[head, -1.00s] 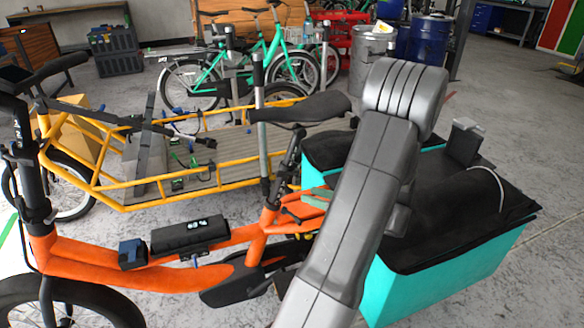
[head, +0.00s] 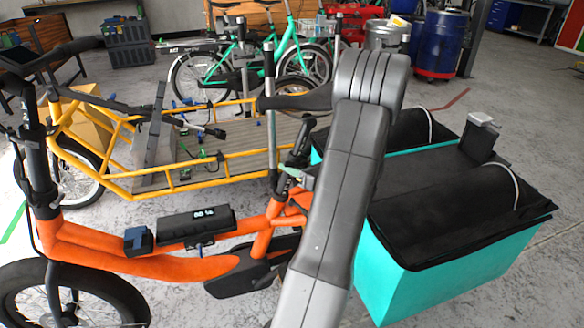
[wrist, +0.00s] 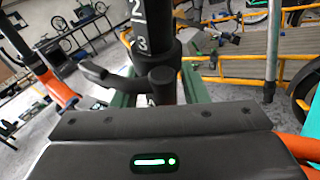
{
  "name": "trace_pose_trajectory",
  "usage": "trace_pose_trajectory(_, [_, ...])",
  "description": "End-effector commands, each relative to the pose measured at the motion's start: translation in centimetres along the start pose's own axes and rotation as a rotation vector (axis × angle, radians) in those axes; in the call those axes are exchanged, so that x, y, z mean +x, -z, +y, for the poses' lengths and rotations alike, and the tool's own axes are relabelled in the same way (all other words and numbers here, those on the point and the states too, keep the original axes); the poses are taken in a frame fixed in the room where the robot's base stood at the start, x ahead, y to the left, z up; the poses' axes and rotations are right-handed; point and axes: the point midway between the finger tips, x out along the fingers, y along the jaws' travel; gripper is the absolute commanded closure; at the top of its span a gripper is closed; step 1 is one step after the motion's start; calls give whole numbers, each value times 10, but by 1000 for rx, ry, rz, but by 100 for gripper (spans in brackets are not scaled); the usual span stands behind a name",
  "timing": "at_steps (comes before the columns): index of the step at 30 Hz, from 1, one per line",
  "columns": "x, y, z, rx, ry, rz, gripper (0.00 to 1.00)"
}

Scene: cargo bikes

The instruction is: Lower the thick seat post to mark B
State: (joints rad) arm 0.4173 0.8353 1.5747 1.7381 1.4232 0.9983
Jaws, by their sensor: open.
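The thick seat post (wrist: 139,15) is dark and carries white marks 2 and 3 in the wrist view. Below them is a dark collar with a lever (wrist: 100,75); a letter A shows low down, and I cannot see mark B. In the head view, the tilted dark post (head: 294,150) rises from the orange bike (head: 150,262) near a black saddle (head: 296,100), partly behind my arm. My gripper (wrist: 155,88) is open, its green-padded fingers on either side of the post area. Contact cannot be told.
A yellow cargo bike (head: 200,177) with a silver post (head: 269,90) stands close behind. A teal cargo box (head: 460,258) with a black cover is at the right of my arm. A small dark unit with a lit display (head: 196,222) sits on the orange frame.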

Motion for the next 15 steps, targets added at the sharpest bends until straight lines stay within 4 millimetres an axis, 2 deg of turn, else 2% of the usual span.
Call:
trace_pose_trajectory(3, [6,0,0,0,0,0,60])
trace_pose_trajectory(11, [7,0,0,1,1,0,60])
trace_pose_trajectory(15, [7,0,0,1,1,0,84])
